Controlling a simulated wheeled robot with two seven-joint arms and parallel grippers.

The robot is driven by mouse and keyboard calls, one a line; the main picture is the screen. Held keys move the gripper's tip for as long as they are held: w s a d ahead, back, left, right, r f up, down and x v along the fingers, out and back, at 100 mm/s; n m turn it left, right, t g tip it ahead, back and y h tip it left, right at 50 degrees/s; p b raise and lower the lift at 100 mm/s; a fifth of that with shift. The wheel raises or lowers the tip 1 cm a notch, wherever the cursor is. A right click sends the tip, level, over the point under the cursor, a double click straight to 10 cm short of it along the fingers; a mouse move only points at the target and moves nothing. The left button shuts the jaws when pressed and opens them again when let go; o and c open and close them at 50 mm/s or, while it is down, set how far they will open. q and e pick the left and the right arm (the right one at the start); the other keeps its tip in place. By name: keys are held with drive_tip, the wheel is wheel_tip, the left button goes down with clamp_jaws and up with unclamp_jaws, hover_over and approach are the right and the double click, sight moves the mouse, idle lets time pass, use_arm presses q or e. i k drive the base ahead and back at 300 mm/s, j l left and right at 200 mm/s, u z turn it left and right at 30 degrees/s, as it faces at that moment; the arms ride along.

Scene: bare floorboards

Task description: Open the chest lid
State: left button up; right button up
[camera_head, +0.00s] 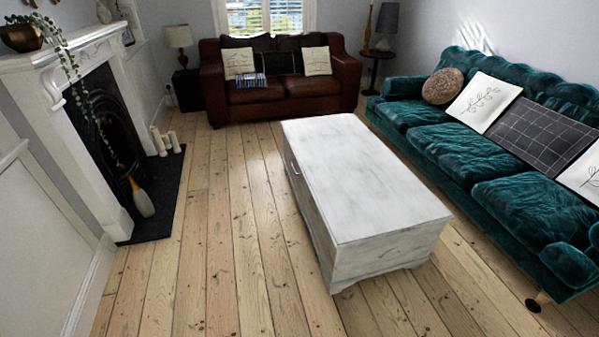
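A white, worn-looking wooden chest (375,245) stands on the floorboards right of the middle of the head view. Its flat lid (355,175) is shut and nothing lies on it. The long side facing left has a small dark handle or latch (296,167) near its far end. Neither of my grippers shows in the head view.
A teal sofa (450,150) runs along the right, with a gap to the chest. A brown leather sofa (325,85) stands behind. A white fireplace (60,120) with a dark hearth (160,200) is on the left. The floorboards (225,240) left of the chest are clear.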

sight(361, 192)
drive_tip(key=i+j+z, duration=0.1)
drive_tip(key=z, duration=1.05)
drive_tip(key=i+j+z, duration=0.25)
drive_tip(key=j+z, duration=0.15)
drive_tip(key=j, duration=0.35)
drive_tip(key=i+j+z, duration=0.15)
drive_tip(key=j+z, duration=0.25)
drive_tip(key=j, duration=0.45)
drive_tip(key=j+z, duration=0.4)
drive_tip(key=j, duration=1.55)
drive_tip(key=k+j+z, duration=0.1)
drive_tip(key=j, duration=2.2)
